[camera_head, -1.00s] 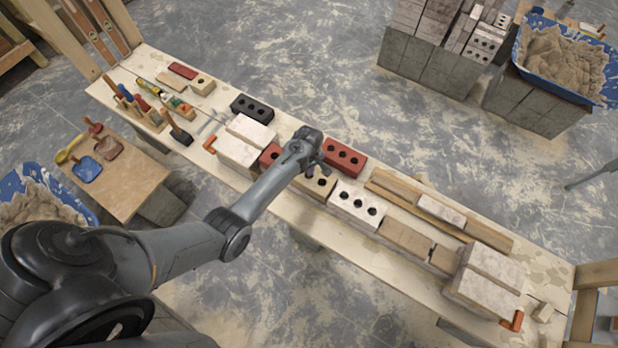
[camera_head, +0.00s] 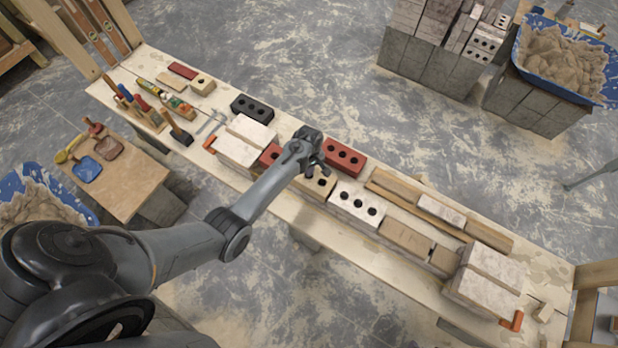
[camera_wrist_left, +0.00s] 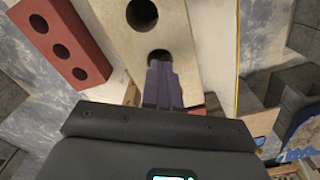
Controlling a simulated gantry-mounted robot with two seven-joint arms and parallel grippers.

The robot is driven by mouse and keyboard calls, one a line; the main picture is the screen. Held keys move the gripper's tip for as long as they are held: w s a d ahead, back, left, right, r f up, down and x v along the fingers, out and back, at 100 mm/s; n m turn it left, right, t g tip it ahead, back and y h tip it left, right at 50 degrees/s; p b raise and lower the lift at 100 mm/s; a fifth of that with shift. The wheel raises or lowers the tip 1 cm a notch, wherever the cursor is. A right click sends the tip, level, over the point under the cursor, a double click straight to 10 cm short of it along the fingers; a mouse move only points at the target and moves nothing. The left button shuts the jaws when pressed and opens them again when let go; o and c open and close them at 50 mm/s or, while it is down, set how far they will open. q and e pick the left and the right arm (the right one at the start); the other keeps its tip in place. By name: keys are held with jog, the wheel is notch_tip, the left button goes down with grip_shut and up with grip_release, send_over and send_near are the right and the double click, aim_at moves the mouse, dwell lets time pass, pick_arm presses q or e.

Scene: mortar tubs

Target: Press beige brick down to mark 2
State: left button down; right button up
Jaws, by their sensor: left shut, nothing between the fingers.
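The beige brick (camera_head: 319,187) lies in the row along the bench, between a partly hidden red brick (camera_head: 269,156) and a white brick (camera_head: 357,204) with holes. My left gripper (camera_head: 323,168) is over it, shut and empty, and covers part of its top. In the left wrist view the shut fingers (camera_wrist_left: 161,68) point at the beige brick (camera_wrist_left: 172,22), with their tips over one of its holes. Whether the tips touch the brick I cannot tell. No mark 2 can be made out. My right gripper is not in view.
A red brick (camera_head: 345,157) with holes lies just behind the row; it also shows in the left wrist view (camera_wrist_left: 62,38). Wooden strips (camera_head: 440,209) lie to the right. A black brick (camera_head: 253,108) and a hammer (camera_head: 179,131) are to the left.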

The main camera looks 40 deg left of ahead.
pick_arm(q)
jog(key=shift+f+b, duration=0.55)
jog(key=shift+f, duration=0.3)
jog(key=shift+f, duration=0.2)
dwell(0.8)
jog(key=shift+s+f, duration=0.1)
jog(key=shift+f, duration=0.1)
dwell(0.9)
dwell(0.5)
notch_tip(320, 180, up, 5)
jog(key=p, duration=0.6)
jog(key=shift+r, duration=0.15)
dwell(0.5)
